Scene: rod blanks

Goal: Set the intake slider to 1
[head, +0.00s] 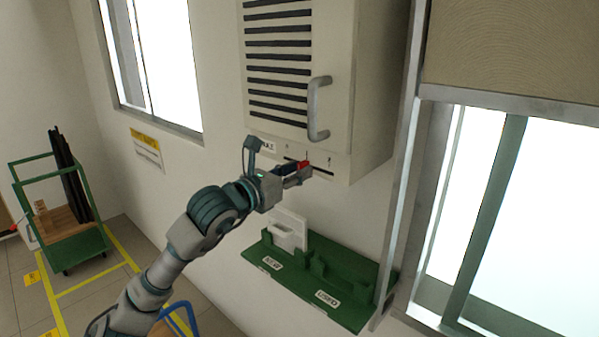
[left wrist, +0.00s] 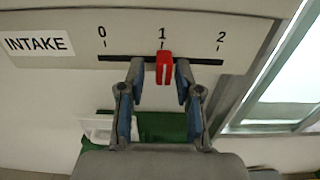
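The intake slider is a red knob (left wrist: 165,67) with a pale line, on a dark horizontal slot (left wrist: 120,58) under the marks 0, 1 and 2. In the left wrist view the knob stands just under the 1 mark. The INTAKE label (left wrist: 36,44) is left of the scale. My left gripper (left wrist: 161,72) is open, with one finger on each side of the knob and a visible gap on both sides. In the head view my left gripper (head: 298,173) is at the cabinet's lower front by the red knob (head: 303,163). My right gripper is not in view.
The slot is on a pale cabinet (head: 335,90) with vents and a grey handle (head: 317,108) above the slider. A green wall tray (head: 345,268) holding a white piece (head: 290,229) is below. A window frame (head: 405,200) is close on the right.

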